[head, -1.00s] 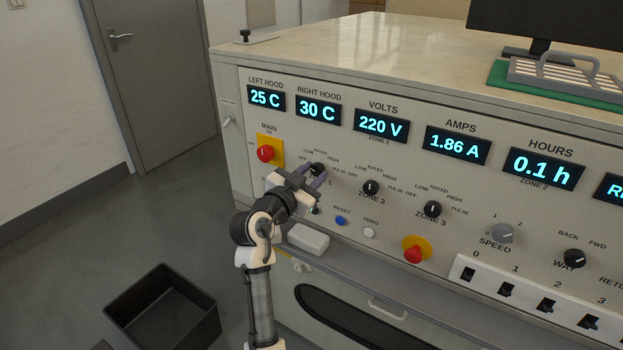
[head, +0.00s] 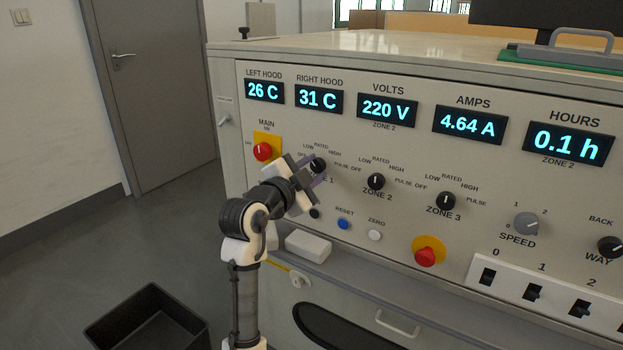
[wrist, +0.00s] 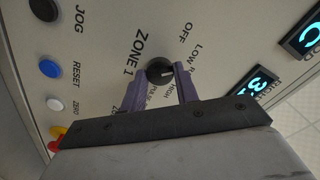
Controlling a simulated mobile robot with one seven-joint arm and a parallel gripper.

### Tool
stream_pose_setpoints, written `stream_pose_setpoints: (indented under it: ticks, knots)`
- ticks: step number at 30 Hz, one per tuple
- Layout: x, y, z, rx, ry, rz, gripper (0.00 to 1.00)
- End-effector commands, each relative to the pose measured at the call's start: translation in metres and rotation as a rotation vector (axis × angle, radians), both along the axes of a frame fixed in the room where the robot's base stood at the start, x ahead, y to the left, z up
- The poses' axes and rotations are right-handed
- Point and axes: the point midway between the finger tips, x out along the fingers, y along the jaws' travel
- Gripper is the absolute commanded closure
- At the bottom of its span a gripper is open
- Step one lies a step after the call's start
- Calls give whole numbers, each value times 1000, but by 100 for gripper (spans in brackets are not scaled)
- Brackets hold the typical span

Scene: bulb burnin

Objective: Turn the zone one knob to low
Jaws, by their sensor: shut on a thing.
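The zone one knob (head: 318,165) is a round black knob on the front panel, below and right of the red main switch. My gripper (head: 316,172) is at it from the front and partly covers it and its label. In the wrist view the knob (wrist: 160,70) sits between the purple fingertips (wrist: 168,80), which are shut on it. A short pale mark on the knob points roughly towards the top of the panel. The LOW label (wrist: 200,51) is partly visible, but the exact setting is hard to tell.
The zone two knob (head: 376,181) and zone three knob (head: 446,200) stand to the right. The red main switch (head: 263,152) is close on the left. A blue reset button (head: 343,224) and a white zero button (head: 375,235) are below. The amps display (head: 470,125) reads 4.64 A.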

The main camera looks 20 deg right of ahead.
Motion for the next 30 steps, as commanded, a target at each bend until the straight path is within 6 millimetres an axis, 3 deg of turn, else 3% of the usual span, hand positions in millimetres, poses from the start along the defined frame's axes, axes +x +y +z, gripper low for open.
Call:
stream_pose_setpoints:
  ticks: [15, 16, 20, 30]
  knots:
    - [0, 0, -1, 16, -16, -1, 93]
    - [0, 0, -1, 16, -16, -1, 67]
    - [0, 0, -1, 15, -15, 0, 50]
    - [-1, 2, 0, 13, -16, 1, 48]
